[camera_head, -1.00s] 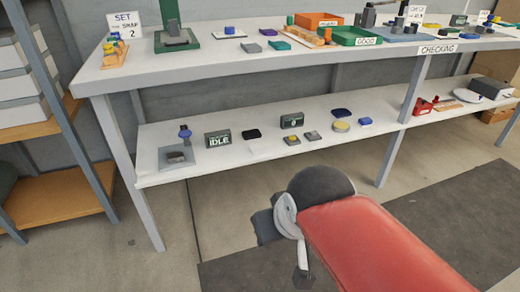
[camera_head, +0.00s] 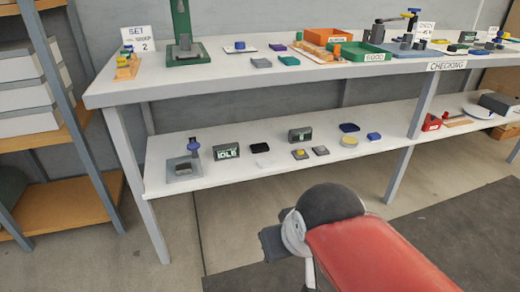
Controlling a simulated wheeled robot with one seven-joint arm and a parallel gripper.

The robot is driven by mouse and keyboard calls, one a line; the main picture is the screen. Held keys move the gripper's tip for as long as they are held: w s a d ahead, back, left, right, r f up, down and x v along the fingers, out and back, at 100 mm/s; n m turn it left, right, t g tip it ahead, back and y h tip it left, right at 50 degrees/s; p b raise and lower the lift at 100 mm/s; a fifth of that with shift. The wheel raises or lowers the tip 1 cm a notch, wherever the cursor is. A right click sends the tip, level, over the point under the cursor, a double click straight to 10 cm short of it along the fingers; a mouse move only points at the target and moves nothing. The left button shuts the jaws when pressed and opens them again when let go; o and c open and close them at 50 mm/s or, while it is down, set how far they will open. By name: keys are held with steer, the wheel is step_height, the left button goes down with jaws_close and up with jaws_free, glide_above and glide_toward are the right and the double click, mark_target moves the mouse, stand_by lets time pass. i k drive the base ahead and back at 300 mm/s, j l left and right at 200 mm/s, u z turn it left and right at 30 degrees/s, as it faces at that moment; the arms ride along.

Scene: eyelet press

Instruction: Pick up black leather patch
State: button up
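A small flat black piece (camera_head: 260,149) lies on the lower shelf (camera_head: 215,178) of the bench, right of the IDLE box; it looks like the black leather patch, but its material is too small to tell. A dark blue piece (camera_head: 349,127) lies further right on the same shelf. My arm reaches in from the lower right, in front of the shelf and apart from it.
The IDLE box (camera_head: 226,152), a grey fixture with a blue top (camera_head: 193,146), a second dark box (camera_head: 300,134) and a yellow disc (camera_head: 349,141) stand on the lower shelf. The benchtop (camera_head: 200,82) above carries trays and tools. A shelving rack (camera_head: 80,140) stands at left. Floor in front is clear.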

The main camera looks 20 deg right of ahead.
mark_target(262, 147)
steer(key=i+j, duration=0.1)
steer(key=j, duration=0.35)
steer(key=i+j+z, duration=0.1)
steer(key=j, duration=0.35)
steer(key=i+j, duration=0.1)
steer(key=j, duration=0.35)
steer(key=z, duration=1.55)
